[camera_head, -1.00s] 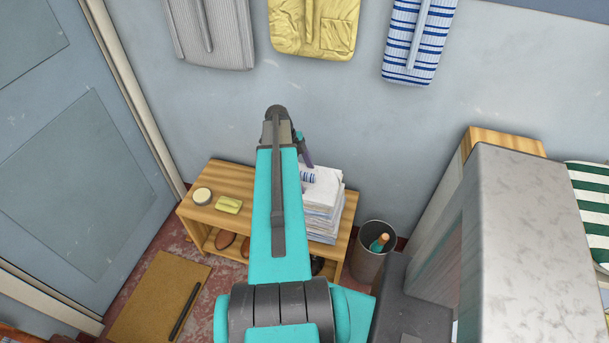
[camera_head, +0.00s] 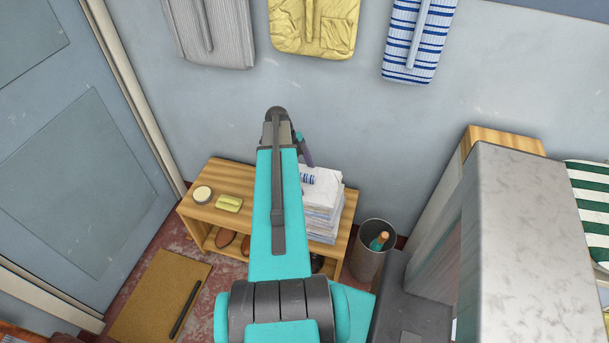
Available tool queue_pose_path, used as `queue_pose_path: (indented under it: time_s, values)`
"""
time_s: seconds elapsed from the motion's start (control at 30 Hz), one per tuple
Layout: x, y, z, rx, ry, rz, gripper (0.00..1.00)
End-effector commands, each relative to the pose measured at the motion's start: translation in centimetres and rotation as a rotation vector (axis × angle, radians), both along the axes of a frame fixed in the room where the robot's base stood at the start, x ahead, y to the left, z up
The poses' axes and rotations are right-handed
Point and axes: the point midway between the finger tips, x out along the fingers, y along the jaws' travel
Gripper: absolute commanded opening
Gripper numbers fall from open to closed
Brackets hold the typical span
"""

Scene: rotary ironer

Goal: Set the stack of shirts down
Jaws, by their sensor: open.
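A stack of folded white shirts (camera_head: 323,215) stands on the right part of a low wooden bench (camera_head: 238,182). A small blue-striped piece (camera_head: 307,179) shows on top of it. My gripper (camera_head: 307,157) is open at the end of my teal arm, above and just left of the stack's top as seen here. My arm hides the left side of the stack and much of the gripper. I cannot tell whether the fingers touch the stack.
A round tin (camera_head: 202,194) and a yellow folded cloth (camera_head: 229,203) lie on the bench's left part, with shoes (camera_head: 226,238) below. A grey bin (camera_head: 373,250) stands right of the bench. A tall grey cabinet (camera_head: 535,230) fills the right. Garments (camera_head: 313,25) hang on the wall.

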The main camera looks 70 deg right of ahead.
Motion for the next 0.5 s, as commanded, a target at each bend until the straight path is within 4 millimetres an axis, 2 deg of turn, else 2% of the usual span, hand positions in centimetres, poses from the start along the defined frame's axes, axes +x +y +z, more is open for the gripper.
queue_pose_path:
  time_s: [0.27,0.5]
  values:
    - [0.9,-0.1,1.9,-0.001,-0.001,0.002,1.00]
    - [1.9,-0.3,4.4,-0.002,-0.001,0.001,1.00]
